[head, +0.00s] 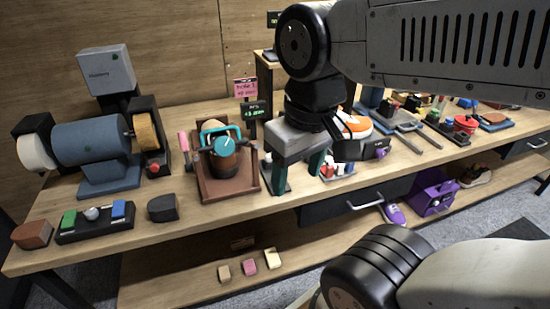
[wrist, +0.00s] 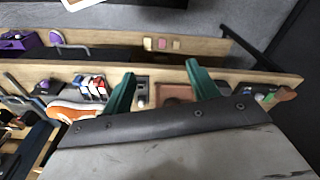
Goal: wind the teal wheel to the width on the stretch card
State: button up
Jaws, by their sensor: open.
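The teal wheel (head: 224,146) sits at the front of a shoe-stretching device with a brown body and a teal arched handle, on a brown wooden tray (head: 232,190). A pink card (head: 246,88) stands behind it on a post, above a small dark display with green text (head: 256,112). The writing on both is too small to read surely. My gripper (head: 297,170) is open and empty, with green fingers pointing down, right of the tray and apart from the wheel. In the wrist view my gripper (wrist: 160,88) shows part of the brown tray (wrist: 172,92) between its fingers; the wheel is not visible there.
A blue-grey polishing machine (head: 92,140) stands left of the tray. A button box (head: 95,220) and small blocks lie at the front left. An orange-and-white sneaker (head: 354,126) and tools lie to the right. A lower shelf holds three small blocks (head: 249,267).

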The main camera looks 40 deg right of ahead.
aim_at(225, 146)
jog(key=z, duration=0.1)
jog(key=k, duration=1)
jog(key=u, duration=0.85)
jog(key=i, duration=1.35)
jog(key=z, duration=0.8)
